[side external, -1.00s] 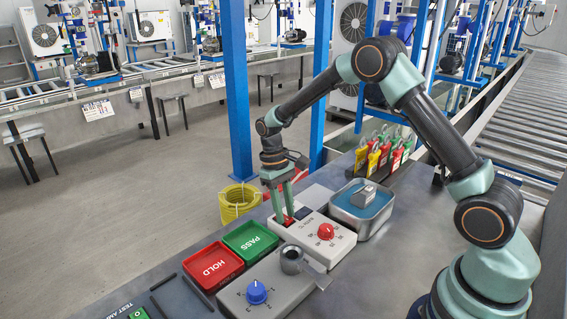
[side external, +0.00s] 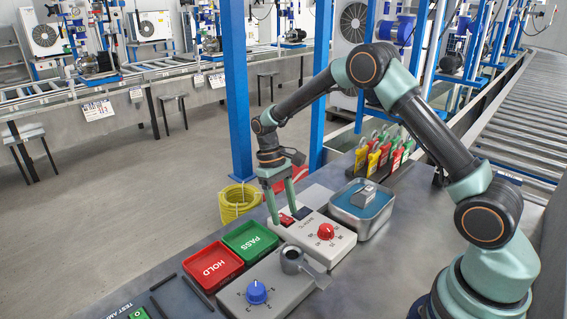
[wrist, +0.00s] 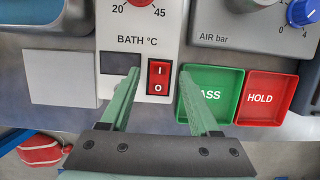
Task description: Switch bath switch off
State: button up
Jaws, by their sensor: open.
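The bath switch (wrist: 159,77) is a red rocker marked I and O on the white bath box (wrist: 170,22), beside a small dark display. In the side view the red switch (side external: 287,220) is at the left end of the bath box (side external: 330,240). Which side of the rocker is pressed in, I cannot tell. My gripper (side external: 283,214) points down over the switch. In the wrist view my gripper (wrist: 160,74) is open, one finger on each side of the switch, with nothing held between them.
Green PASS (side external: 251,239) and red HOLD (side external: 213,267) trays stand beside the bath box. A grey air box (side external: 272,285) with a blue knob is in front. A metal water bath (side external: 360,210) and several coloured padlocks (side external: 382,150) stand behind. A yellow coil (side external: 238,203) lies beyond the bench edge.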

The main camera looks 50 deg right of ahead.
jog(key=v, duration=1.1)
jog(key=shift+r, duration=0.4)
jog(key=shift+w+r, duration=0.1)
jog(key=shift+w, duration=0.05)
jog(key=s+a+r+t, duration=0.1)
jog(key=s+r+t, duration=0.4)
jog(key=s+r, duration=0.4)
jog(key=s+t, duration=0.4)
jog(key=s, duration=0.5)
jog(key=shift+s+a+f, duration=0.2)
jog(key=shift+s+a, duration=0.1)
jog(key=shift+a, duration=0.1)
